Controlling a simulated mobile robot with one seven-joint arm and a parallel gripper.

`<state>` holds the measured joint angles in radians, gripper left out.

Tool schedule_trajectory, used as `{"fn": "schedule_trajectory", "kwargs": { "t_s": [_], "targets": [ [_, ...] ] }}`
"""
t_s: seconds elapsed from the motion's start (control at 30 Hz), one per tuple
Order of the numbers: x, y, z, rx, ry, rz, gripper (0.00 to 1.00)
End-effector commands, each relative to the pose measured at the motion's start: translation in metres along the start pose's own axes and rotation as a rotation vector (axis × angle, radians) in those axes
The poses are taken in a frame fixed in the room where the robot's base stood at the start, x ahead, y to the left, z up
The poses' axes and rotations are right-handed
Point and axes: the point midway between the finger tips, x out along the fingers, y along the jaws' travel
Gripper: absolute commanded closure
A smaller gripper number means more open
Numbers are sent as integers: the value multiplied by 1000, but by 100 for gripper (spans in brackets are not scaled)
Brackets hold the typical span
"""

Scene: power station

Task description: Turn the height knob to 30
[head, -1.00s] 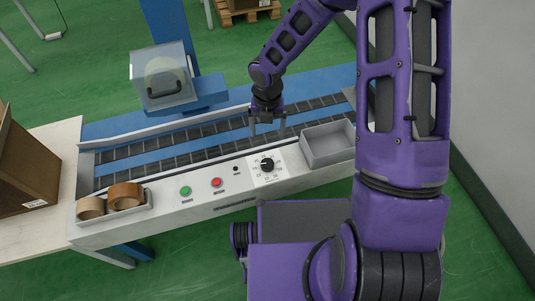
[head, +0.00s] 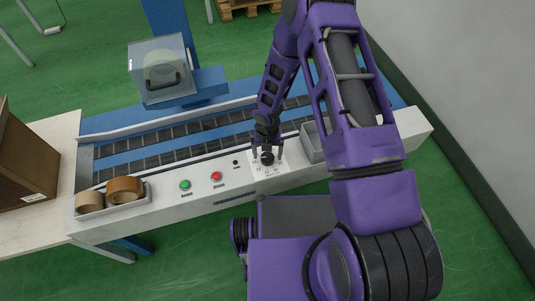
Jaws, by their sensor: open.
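The height knob (head: 267,158) is a black round knob on a white dial plate (head: 267,171) with printed marks, on the front panel of the conveyor machine. My gripper (head: 267,153) is right at the knob, its two fingers spread on the knob's left and right sides. It is open. Whether the fingers touch the knob I cannot tell. The knob's pointer and the upper part of the dial are hidden by my gripper, and the numbers are too small to read.
Left of the dial are a small black button (head: 235,162), a red button (head: 216,176) and a green button (head: 185,185). A grey tray (head: 312,150) stands right of it, partly behind my arm. Tape rolls (head: 124,189) lie in a tray at the left end.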

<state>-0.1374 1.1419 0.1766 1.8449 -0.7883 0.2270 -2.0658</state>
Motion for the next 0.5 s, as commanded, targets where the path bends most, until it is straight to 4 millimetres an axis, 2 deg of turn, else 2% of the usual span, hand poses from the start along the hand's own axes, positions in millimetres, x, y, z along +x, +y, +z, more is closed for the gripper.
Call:
{"fn": "schedule_trajectory", "kwargs": {
  "t_s": [0.33,0.5],
  "targets": [
    [4,0,0,1,-1,0,11],
    [4,0,0,1,-1,0,42]
  ]
}}
